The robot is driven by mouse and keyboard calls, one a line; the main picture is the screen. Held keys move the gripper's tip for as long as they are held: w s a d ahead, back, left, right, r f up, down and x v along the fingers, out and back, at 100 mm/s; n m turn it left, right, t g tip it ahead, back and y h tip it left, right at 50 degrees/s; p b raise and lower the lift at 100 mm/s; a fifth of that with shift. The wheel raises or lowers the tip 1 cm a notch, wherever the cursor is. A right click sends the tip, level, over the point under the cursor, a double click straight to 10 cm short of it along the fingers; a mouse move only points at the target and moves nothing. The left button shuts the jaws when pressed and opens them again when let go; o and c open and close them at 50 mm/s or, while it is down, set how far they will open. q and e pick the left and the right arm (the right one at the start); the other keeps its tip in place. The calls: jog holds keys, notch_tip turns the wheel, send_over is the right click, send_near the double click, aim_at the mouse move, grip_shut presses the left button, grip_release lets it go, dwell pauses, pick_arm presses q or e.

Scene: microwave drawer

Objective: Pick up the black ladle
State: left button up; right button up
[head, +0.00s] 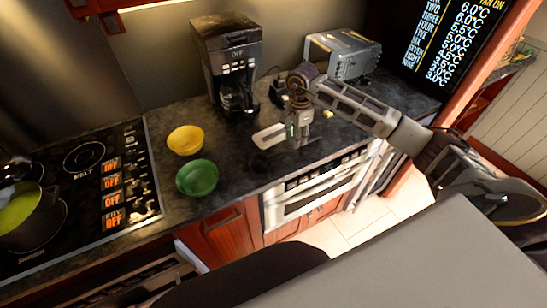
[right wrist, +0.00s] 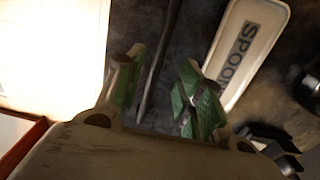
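My right gripper (head: 297,138) is low over the dark counter, pointing down, beside a white spoon rest (head: 268,137). In the right wrist view its green-padded fingers (right wrist: 157,88) are apart. A thin dark handle (right wrist: 165,55), which looks like the black ladle's, runs between them, with a gap visible on the right side. Whether it touches the left finger, I cannot tell. The ladle is hard to make out against the dark counter in the head view. The spoon rest, lettered "SPOON", shows right of the handle in the wrist view (right wrist: 245,50). My left gripper is not in view.
A yellow bowl (head: 185,140) and a green bowl (head: 197,178) stand left of the spoon rest. A coffee maker (head: 230,70) and a toaster (head: 343,57) stand behind. A stove (head: 90,190) with a pot (head: 28,215) is at the left.

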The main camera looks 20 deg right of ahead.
aim_at(287, 152)
jog(key=shift+s+f+p, duration=0.2)
jog(key=shift+f+p, duration=0.5)
jog(key=shift+f, duration=1.75)
jog(key=shift+c, duration=0.4)
grip_shut()
